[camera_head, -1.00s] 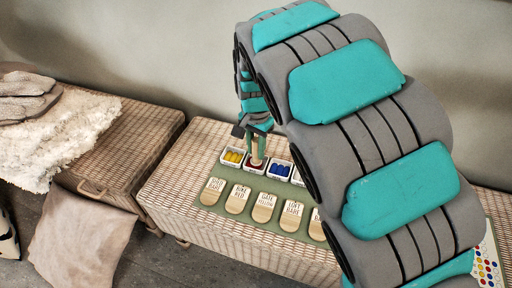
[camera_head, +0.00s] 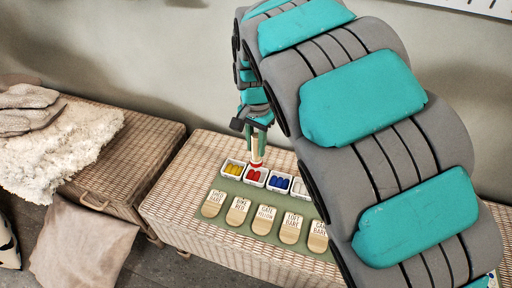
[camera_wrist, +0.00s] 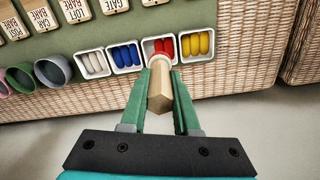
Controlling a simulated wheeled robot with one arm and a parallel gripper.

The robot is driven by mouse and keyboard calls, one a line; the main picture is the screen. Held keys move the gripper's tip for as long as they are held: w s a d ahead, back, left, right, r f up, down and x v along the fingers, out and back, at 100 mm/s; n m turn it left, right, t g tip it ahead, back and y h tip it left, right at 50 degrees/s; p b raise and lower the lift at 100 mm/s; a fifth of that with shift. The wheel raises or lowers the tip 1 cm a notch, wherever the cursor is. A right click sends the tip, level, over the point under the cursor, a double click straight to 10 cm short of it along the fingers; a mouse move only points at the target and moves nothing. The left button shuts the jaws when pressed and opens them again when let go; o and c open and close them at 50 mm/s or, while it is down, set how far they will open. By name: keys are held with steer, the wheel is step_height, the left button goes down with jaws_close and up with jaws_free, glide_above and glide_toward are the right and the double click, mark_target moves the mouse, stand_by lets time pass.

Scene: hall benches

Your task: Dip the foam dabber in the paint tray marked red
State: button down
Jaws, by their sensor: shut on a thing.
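My gripper (camera_head: 258,127) points down over the row of paint trays, shut on the foam dabber (camera_head: 256,149). The dabber has a pale wooden handle and hangs upright, with red showing at its lower end. In the wrist view, my gripper (camera_wrist: 165,68) has its green fingers on both sides of the dabber (camera_wrist: 160,93); its foam end is mostly hidden. The red paint tray (camera_head: 246,179) is a small white box with red inside, just below the dabber's tip. It also shows in the wrist view (camera_wrist: 146,49). The tip appears slightly above the tray.
The yellow tray (camera_head: 224,173) is left of the red one, the blue tray (camera_head: 270,188) right, then a white-filled tray (camera_wrist: 81,66). Wooden tags (camera_head: 238,211) lie in front on a green mat (camera_head: 205,219). Several coloured cups (camera_wrist: 52,71) stand past the white-filled tray.

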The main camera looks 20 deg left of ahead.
steer(key=d+b, duration=0.1)
steer(key=d, duration=1.2)
stand_by(1.4)
